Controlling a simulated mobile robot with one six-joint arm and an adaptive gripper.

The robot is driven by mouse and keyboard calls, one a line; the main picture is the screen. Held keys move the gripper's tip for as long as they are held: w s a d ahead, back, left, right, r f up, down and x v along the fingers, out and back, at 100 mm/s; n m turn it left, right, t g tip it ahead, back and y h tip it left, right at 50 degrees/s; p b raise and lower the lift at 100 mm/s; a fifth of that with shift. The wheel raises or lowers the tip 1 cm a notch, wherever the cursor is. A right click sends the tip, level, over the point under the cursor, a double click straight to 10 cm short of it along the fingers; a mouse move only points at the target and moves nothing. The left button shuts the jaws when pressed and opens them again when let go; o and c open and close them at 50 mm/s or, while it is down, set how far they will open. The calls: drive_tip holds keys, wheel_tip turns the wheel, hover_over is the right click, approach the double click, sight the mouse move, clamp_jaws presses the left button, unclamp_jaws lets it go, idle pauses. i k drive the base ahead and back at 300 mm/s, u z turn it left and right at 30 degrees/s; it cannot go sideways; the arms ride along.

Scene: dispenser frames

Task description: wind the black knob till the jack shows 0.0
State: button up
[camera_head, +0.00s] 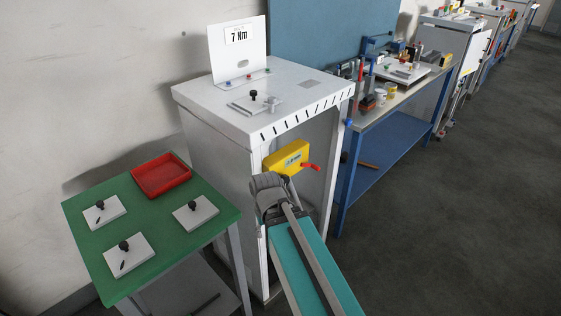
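A yellow box (280,161) with a small label or readout on its face hangs at the white cabinet's open front, with a red lever (310,167) at its right. The figure on it is too small to read surely. A black knob (253,95) stands on a small plate on the cabinet top. Other black knobs stand on white plates on the green table; which one belongs to the jack I cannot tell. My gripper (266,181) is just below and left of the yellow box, apart from the knobs. Its fingers look grey and curved; their opening is unclear.
A green table (165,236) at left holds a red tray (161,175) and several knobbed plates. A blue workbench (378,150) with tools stands at right. The floor (440,230) at right is clear.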

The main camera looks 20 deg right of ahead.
sight(286, 178)
drive_tip(key=u, duration=0.3)
drive_tip(key=k, duration=1.25)
drive_tip(key=z, duration=0.5)
drive_tip(key=i, duration=1)
drive_tip(key=u, duration=0.05)
